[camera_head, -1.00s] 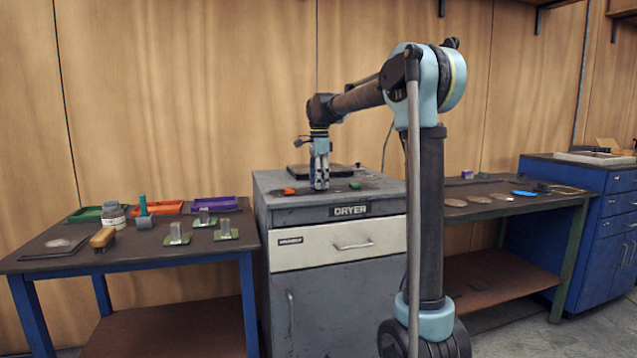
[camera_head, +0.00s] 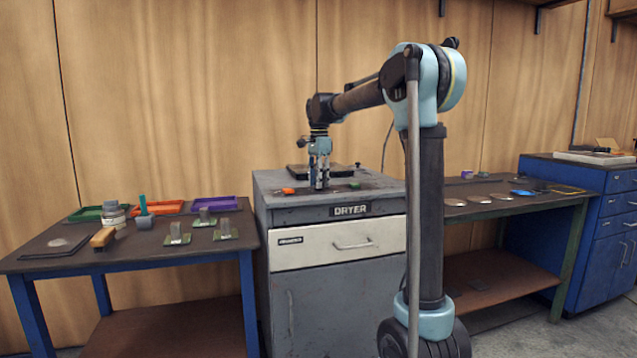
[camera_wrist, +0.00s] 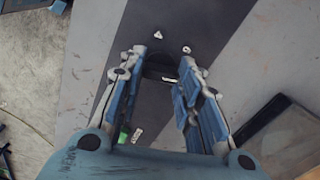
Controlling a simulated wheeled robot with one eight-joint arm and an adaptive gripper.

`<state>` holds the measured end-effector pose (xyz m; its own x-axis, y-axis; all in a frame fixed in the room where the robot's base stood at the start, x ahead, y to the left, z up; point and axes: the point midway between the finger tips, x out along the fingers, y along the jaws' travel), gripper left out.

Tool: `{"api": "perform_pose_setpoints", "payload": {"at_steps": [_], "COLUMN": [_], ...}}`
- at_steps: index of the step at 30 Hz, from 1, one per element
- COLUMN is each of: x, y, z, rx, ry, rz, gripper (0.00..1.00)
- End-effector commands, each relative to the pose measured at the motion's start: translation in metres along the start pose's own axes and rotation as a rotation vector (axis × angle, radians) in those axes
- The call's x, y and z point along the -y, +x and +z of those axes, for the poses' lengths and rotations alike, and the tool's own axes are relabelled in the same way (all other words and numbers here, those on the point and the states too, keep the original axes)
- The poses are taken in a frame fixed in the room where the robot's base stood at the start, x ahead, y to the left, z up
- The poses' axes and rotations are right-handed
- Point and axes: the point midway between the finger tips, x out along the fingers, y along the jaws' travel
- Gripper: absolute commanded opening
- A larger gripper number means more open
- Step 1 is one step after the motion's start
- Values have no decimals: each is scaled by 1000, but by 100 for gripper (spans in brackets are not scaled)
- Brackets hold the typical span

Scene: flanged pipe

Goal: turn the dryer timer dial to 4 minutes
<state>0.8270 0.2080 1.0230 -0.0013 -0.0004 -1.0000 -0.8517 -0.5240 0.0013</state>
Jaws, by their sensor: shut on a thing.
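The grey dryer (camera_head: 335,290) stands in the middle with its name label on the front edge. In the wrist view my gripper's fingers (camera_wrist: 165,66) are shut on the dark round timer dial (camera_wrist: 160,64), one finger on each side. A short white mark (camera_wrist: 170,80) shows by the dial. Small white symbols (camera_wrist: 158,35) lie on the dark strip beyond it. The minute numbers are too small to read, and the fingers hide part of the dial.
A dark flat plate (camera_head: 310,170) lies at the back of the dryer top. A table (camera_head: 130,256) with trays, a jar and small parts stands at the left. A bench (camera_head: 490,207) with several round discs is at the right.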

Motion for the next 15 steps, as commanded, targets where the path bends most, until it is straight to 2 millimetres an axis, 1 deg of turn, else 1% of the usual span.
{"api": "perform_pose_setpoints", "payload": {"at_steps": [15], "x": [1], "y": [0], "z": [0], "rx": [-1], "ry": [-489], "rz": [-2], "gripper": [8]}}
